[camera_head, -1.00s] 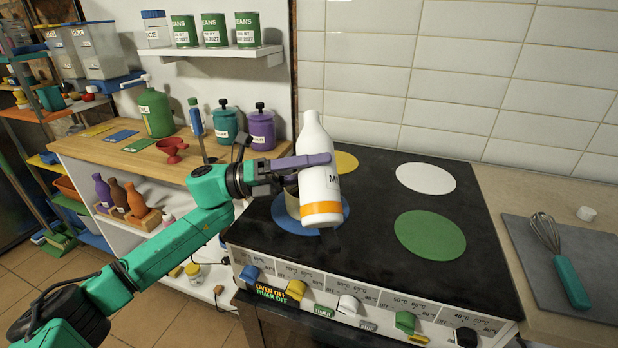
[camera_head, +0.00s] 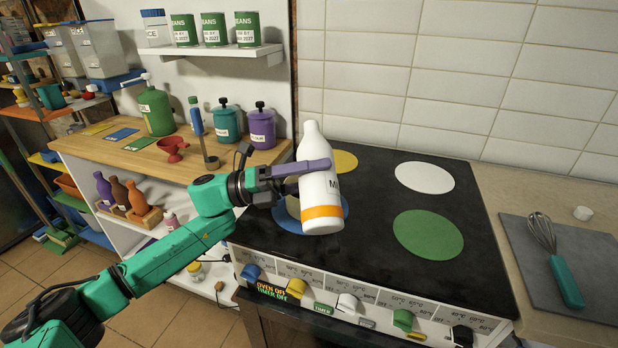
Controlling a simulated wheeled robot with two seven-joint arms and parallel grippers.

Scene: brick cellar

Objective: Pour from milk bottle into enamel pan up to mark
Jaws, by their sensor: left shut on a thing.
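The white milk bottle (camera_head: 321,208) with an orange band near its base is in my left gripper (camera_head: 305,172), which is shut around its upper body. The bottle is near upright, leaning slightly with its neck to the left, over the blue disc (camera_head: 285,214) on the stove's front left. A pan (camera_head: 291,206) on that disc is almost wholly hidden behind the bottle and gripper. Its mark and contents cannot be seen. My right gripper is not in view.
The black stove top (camera_head: 370,265) also has yellow (camera_head: 345,161), white (camera_head: 425,177) and green (camera_head: 428,234) discs, all bare. A whisk (camera_head: 556,260) lies on a grey board at right. A wooden counter (camera_head: 150,160) with canisters and a red funnel stands at left.

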